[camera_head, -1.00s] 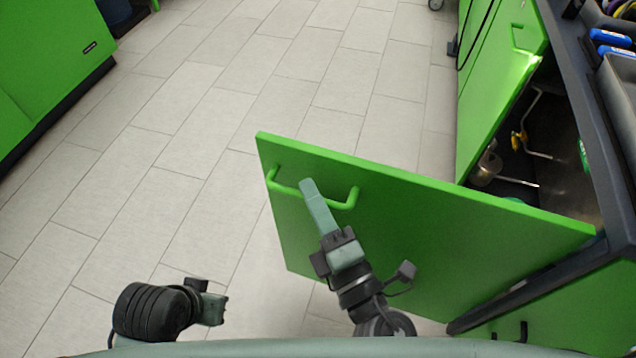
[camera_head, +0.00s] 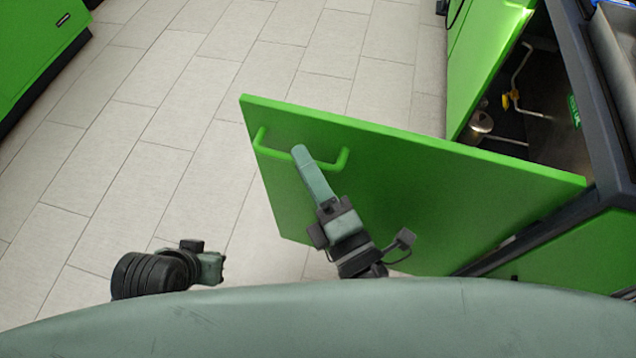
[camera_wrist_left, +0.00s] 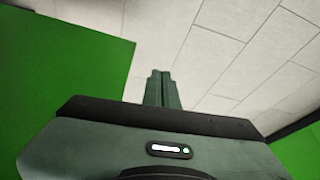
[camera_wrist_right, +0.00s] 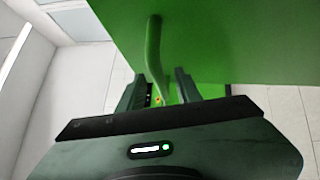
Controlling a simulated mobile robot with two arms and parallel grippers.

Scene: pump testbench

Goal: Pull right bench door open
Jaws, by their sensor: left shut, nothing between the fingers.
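The right bench door (camera_head: 430,185) is a green panel standing well open, swung out from the bench at the right of the head view. Its green bar handle (camera_head: 270,146) is near the free edge. My right gripper (camera_head: 300,155) is at the handle. In the right wrist view my right gripper (camera_wrist_right: 158,88) is open, its fingers apart on either side of the green handle (camera_wrist_right: 153,55). My left gripper (camera_wrist_left: 157,88) is shut and empty over the floor, apart from the door. In the head view only its wrist area shows, at lower left.
The bench frame (camera_head: 590,100) is dark, with its open interior showing a metal pot (camera_head: 480,125) and a yellow-handled pipe fitting (camera_head: 511,97). Another green cabinet (camera_head: 38,45) stands at upper left. The tiled floor (camera_head: 190,110) between is clear.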

